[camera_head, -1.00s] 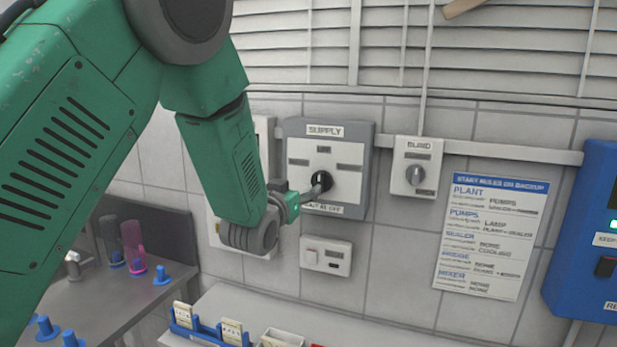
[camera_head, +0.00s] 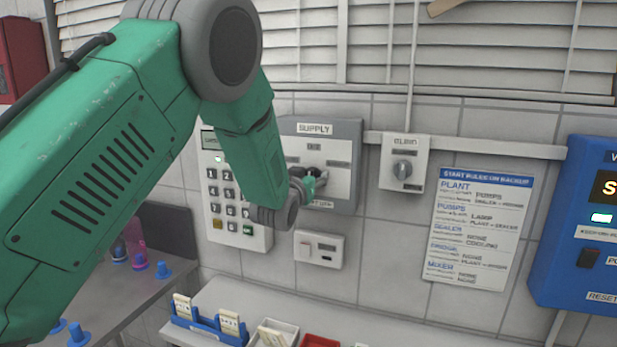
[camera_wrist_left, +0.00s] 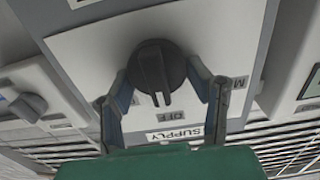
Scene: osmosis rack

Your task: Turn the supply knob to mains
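The supply knob (camera_wrist_left: 157,72) is a round black knob on a pale plate in the left wrist view, where the picture is turned over. Its white pointer line faces the OFF label (camera_wrist_left: 162,118). A label starting with M (camera_wrist_left: 240,82) is to the right there, partly hidden by a finger. My left gripper (camera_wrist_left: 163,78) is open, with one fingertip on each side of the knob; I cannot tell whether they touch it. In the head view the grey supply box (camera_head: 345,135) is on the wall, and my left gripper (camera_head: 314,182) largely covers its knob. My right gripper is not in view.
A blind knob box (camera_head: 403,163) is right of the supply box. A keypad (camera_head: 225,200) is partly behind my left arm. A small switch box (camera_head: 319,249) sits below. A printed sheet (camera_head: 477,228) and blue panel (camera_head: 590,225) are farther right. A shelf holds trays (camera_head: 205,325).

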